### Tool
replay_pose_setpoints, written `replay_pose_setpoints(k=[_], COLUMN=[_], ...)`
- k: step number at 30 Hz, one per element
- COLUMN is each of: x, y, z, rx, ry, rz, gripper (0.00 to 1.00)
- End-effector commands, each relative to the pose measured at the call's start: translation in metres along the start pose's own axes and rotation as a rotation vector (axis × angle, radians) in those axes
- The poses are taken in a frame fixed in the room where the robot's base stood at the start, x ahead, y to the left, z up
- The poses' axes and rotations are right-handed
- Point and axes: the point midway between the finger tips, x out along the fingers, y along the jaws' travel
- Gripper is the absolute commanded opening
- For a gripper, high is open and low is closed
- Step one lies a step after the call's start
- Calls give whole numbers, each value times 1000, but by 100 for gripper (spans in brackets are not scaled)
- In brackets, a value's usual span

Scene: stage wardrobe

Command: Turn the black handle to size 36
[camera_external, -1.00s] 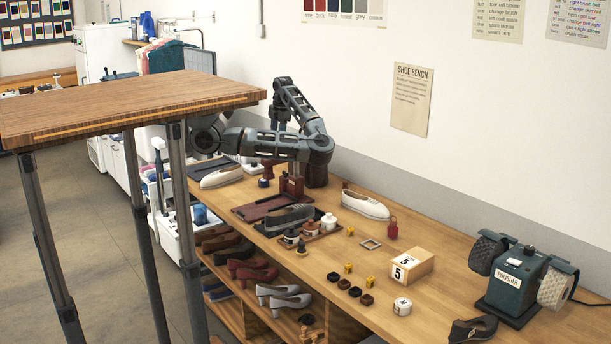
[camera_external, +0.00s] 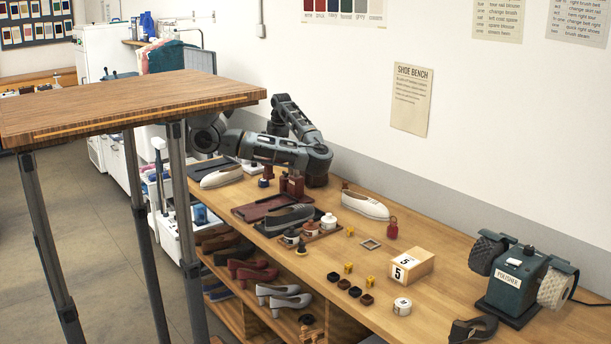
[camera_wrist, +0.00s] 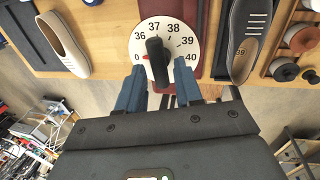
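The white size dial (camera_wrist: 183,28) carries the marks 0, 36, 37, 38, 39 and 40. It sits on a dark red device, which shows in the outside view (camera_external: 292,186) under my arm. The black handle (camera_wrist: 157,62) stands across the dial's middle, its upper end leaning slightly left. A small red mark shows at its left, beside the 0. My gripper (camera_wrist: 160,82) is open, with its blue fingers apart on the left and right of the handle's lower end. I cannot tell whether either finger touches it. In the outside view my arm hides the gripper and the dial.
A cream shoe (camera_wrist: 62,45) lies left of the dial and a grey shoe (camera_wrist: 247,38) marked 39 right of it. Jars on a tray (camera_external: 322,232) stand nearby. A polisher (camera_external: 520,285) stands at the bench's right end. A tall wooden table (camera_external: 120,100) stands in front.

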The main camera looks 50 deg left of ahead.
Motion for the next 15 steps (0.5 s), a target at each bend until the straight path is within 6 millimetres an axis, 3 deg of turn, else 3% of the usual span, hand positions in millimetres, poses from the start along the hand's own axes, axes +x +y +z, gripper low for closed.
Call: replay_pose_setpoints(k=[10,15], x=[0,0], y=[0,0], z=[0,0], rx=[0,1], ry=[0,0], rz=[0,0], gripper=[1,0])
